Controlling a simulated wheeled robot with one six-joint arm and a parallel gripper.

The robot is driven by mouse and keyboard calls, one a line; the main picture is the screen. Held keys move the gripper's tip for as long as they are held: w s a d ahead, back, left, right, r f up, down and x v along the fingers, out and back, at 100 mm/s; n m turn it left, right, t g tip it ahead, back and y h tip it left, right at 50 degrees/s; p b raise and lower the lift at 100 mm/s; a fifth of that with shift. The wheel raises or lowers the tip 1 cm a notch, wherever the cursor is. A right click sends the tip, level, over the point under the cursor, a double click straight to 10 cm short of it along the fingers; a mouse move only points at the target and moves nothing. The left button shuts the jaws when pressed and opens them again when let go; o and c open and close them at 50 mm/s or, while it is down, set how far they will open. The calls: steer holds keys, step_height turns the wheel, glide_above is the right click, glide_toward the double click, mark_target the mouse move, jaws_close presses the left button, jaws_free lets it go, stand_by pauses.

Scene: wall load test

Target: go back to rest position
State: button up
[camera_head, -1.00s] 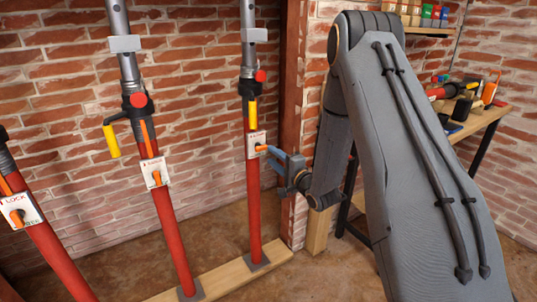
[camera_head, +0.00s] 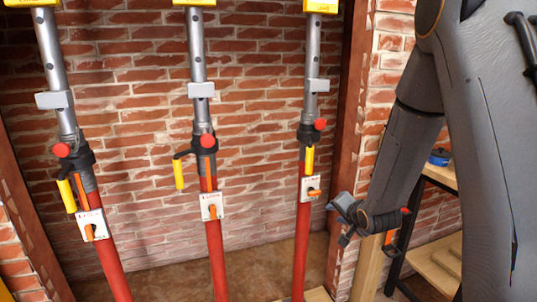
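My gripper (camera_head: 343,218) is at the right of the middle in the head view, at the end of my grey arm. It stands apart from the right prop (camera_head: 301,235), to the right of its white lock plate (camera_head: 310,188). Nothing shows between its fingers, but they are small and angled, so I cannot tell how far apart they are. The middle prop (camera_head: 214,250) and the left prop (camera_head: 113,272) also stand against the wall. Each has a grey upper tube, a red lower tube, a yellow handle and a white plate with an orange lever.
A brick wall (camera_head: 255,120) stands behind the props. A wooden post (camera_head: 348,110) rises right of the right prop. A wooden workbench (camera_head: 440,176) with a blue pot (camera_head: 440,157) is partly hidden behind my arm. Brown floor (camera_head: 255,270) shows between the props.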

steer(key=s+a+r+n+g+p, duration=0.1)
steer(key=s+r+n+g, duration=0.1)
steer(key=s, duration=0.9)
steer(key=s+a+r+n+g+p, duration=0.1)
steer(key=s+a+r+n+g, duration=0.1)
steer(key=s, duration=1)
steer(key=s+a+r+n+g+h+p, duration=0.1)
steer(key=s+r+n+g, duration=0.2)
steer(key=s, duration=0.8)
steer(key=n+g, duration=0.2)
steer(key=g, duration=0.2)
steer(key=shift+s+a+r+p, duration=0.15)
steer(key=shift+r+p, duration=0.1)
steer(key=shift+p, duration=0.15)
